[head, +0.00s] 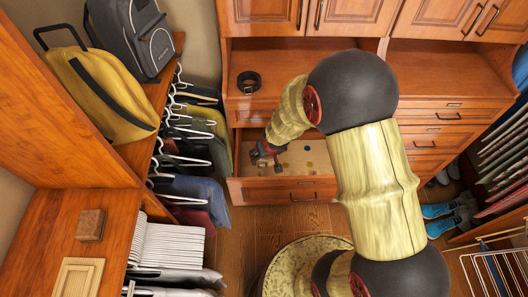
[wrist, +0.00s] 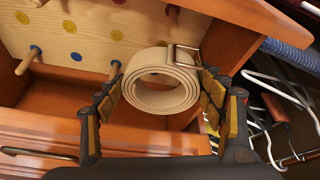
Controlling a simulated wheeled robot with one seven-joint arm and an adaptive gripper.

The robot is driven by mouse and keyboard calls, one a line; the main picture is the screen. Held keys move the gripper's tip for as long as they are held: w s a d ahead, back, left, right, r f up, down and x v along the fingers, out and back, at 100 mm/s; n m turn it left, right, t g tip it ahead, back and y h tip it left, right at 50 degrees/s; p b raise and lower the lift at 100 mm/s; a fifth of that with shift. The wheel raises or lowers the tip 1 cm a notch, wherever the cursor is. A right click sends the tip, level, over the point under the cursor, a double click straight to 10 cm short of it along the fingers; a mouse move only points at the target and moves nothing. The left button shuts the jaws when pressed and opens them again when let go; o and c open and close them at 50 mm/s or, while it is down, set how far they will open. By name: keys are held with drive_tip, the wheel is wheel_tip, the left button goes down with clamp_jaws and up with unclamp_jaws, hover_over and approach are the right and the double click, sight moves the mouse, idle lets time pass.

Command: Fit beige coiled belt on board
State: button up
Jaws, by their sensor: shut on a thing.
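The beige coiled belt (wrist: 160,84) with a metal buckle is held between the two fingers of my gripper (wrist: 163,92) in the wrist view. My gripper (head: 264,155) shows in the head view over the left part of an open drawer. The belt cannot be made out clearly there. The pale wooden board (wrist: 100,22) lies in the drawer, with coloured round spots and several upright pegs. It also shows in the head view (head: 299,156). The belt is near the drawer's edge, and no peg is seen through its centre.
The drawer front (head: 286,190) stands out from the cabinet. A dark coiled belt (head: 249,81) lies on the shelf above. Hanging clothes and white hangers (head: 178,135) are close on the left. A yellow bag (head: 98,92) stands on the left shelf.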

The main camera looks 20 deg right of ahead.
drive_tip(key=shift+s+d+r+p, duration=0.2)
drive_tip(key=shift+d+r+p, duration=0.1)
drive_tip(key=shift+p, duration=0.3)
drive_tip(key=shift+s+d+r+n+p, duration=0.15)
drive_tip(key=shift+d+n+p, duration=0.2)
drive_tip(key=shift+p, duration=0.35)
drive_tip(key=shift+s+d+r+n+y+p, duration=0.25)
drive_tip(key=shift+d+r+n+p, duration=0.45)
drive_tip(key=shift+p, duration=1.25)
drive_tip(key=shift+d, duration=0.1)
drive_tip(key=shift+n+p, duration=0.25)
drive_tip(key=shift+p, duration=0.2)
